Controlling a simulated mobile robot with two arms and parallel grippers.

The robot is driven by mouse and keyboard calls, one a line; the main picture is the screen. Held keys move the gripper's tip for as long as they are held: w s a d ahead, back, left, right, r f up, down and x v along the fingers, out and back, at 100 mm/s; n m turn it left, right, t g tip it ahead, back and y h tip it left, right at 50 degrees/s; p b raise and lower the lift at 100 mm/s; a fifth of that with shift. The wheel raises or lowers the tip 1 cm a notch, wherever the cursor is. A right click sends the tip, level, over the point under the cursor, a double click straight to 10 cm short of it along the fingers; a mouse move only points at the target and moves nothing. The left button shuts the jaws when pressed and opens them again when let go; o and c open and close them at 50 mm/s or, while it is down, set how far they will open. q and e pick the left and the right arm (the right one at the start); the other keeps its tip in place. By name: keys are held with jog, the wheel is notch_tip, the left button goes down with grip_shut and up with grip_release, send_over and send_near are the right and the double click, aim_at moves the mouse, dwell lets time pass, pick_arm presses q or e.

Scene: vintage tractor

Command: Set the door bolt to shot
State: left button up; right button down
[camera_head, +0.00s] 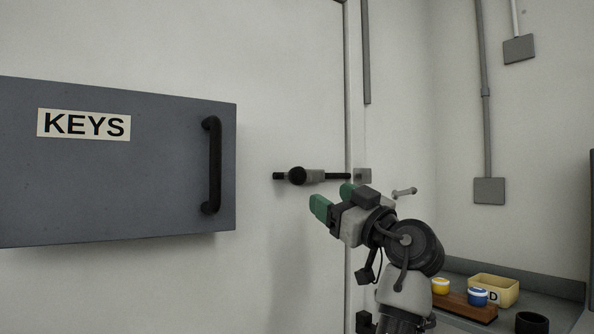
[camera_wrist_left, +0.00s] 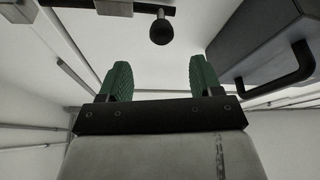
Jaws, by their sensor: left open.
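The door bolt (camera_head: 315,176) is a dark horizontal bar in a grey housing on the pale door, with a round black knob (camera_head: 297,175) left of the housing. The bar's right end reaches close to the grey keeper (camera_head: 362,175) on the frame; whether it enters it I cannot tell. My left gripper (camera_head: 334,198), with green fingers, is open and empty, below and right of the knob. In the left wrist view the knob (camera_wrist_left: 161,32) shows beyond the fingertips, in line with the gap of the gripper (camera_wrist_left: 161,76), apart from both fingers. My right gripper is not in view.
A grey KEYS cabinet (camera_head: 150,190) with a black handle (camera_head: 211,165) juts out left of the bolt; it also shows in the left wrist view (camera_wrist_left: 262,40). A shelf at lower right holds a yellow box (camera_head: 493,290) and small pots. The door below the bolt is clear.

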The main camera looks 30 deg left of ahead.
aim_at(302, 178)
pick_arm(q)
jog(key=p+x, duration=0.4)
jog(key=x, duration=0.6)
jog(key=shift+s+r+p, duration=0.15)
jog(key=shift+r+p, duration=0.1)
jog(key=shift+p, duration=0.05)
jog(key=shift+a, duration=0.45)
jog(key=c, duration=1.2)
grip_shut()
